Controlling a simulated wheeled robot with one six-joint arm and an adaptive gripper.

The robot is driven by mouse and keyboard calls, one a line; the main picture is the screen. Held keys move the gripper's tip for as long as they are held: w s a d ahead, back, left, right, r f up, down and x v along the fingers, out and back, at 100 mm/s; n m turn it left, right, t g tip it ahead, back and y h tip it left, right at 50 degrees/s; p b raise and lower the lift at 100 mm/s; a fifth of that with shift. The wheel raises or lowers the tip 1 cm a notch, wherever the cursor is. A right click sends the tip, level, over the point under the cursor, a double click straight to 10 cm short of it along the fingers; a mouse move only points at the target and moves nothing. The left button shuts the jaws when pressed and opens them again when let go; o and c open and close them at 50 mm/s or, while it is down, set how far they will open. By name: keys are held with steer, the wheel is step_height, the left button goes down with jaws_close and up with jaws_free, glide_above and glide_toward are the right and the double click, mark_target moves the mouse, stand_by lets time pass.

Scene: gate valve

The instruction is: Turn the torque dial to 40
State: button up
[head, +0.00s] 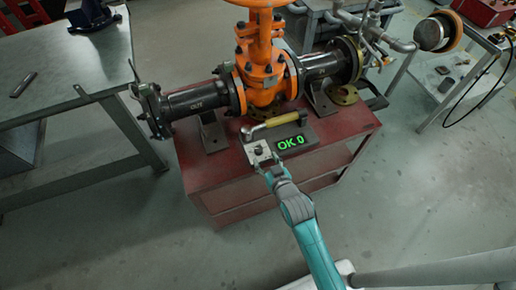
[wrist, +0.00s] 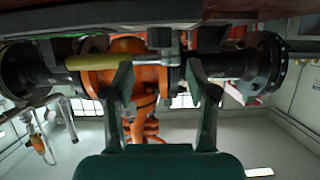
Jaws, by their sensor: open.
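A dark panel with a green readout "OK 0" (head: 291,142) stands on the red bench. A small pale square block with a dark round centre (head: 259,149) sits left of the readout; I cannot tell for sure that it is the torque dial. My gripper (head: 264,165) is just in front of this block and partly covers its near edge. In the wrist view my gripper (wrist: 165,88) has its two fingers apart with nothing held between them. A yellow-handled tool (head: 280,119) with a grey metal head lies behind the block. Its yellow handle also shows in the wrist view (wrist: 87,62).
An orange gate valve (head: 263,68) with dark flanged pipes stands at the back of the red bench (head: 226,185). A grey metal table (head: 60,75) is at left. Pipework and another table are at right. Open floor lies around the bench.

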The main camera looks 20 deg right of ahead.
mark_target(259, 150)
steer(key=x, duration=0.7)
steer(key=shift+w+f, duration=0.2)
steer(key=shift+w, duration=0.15)
jaws_close()
